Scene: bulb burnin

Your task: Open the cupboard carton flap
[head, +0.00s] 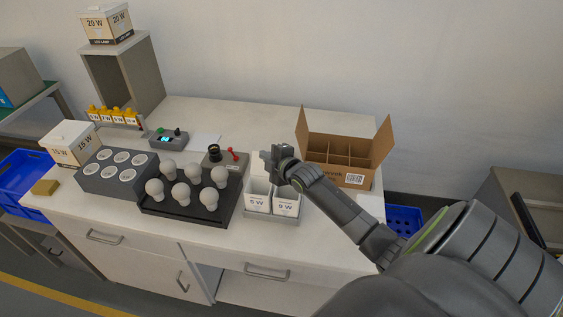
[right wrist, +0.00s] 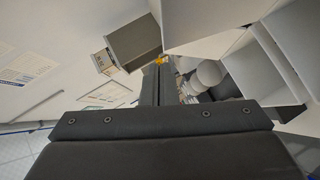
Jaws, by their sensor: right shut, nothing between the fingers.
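The white 20 W carton (head: 106,25) stands on top of a grey open-fronted cupboard (head: 124,75) at the back left of the bench. A carton with a printed label (right wrist: 103,62) also shows beside the grey cupboard (right wrist: 134,42) in the right wrist view, small and turned on its side. Whether its flap is shut is too small to tell. My right gripper (head: 272,160) is shut and empty above the small white bins, well to the right of the cupboard. Its fingers (right wrist: 156,84) point into the right wrist view. My left gripper is not in view.
A 15 W carton (head: 70,143), a grey socket block (head: 117,174) and a black tray of bulbs (head: 190,208) fill the bench's left and middle. Two white bins (head: 257,196) lie under my right arm. An open brown divided carton (head: 345,153) stands at the right.

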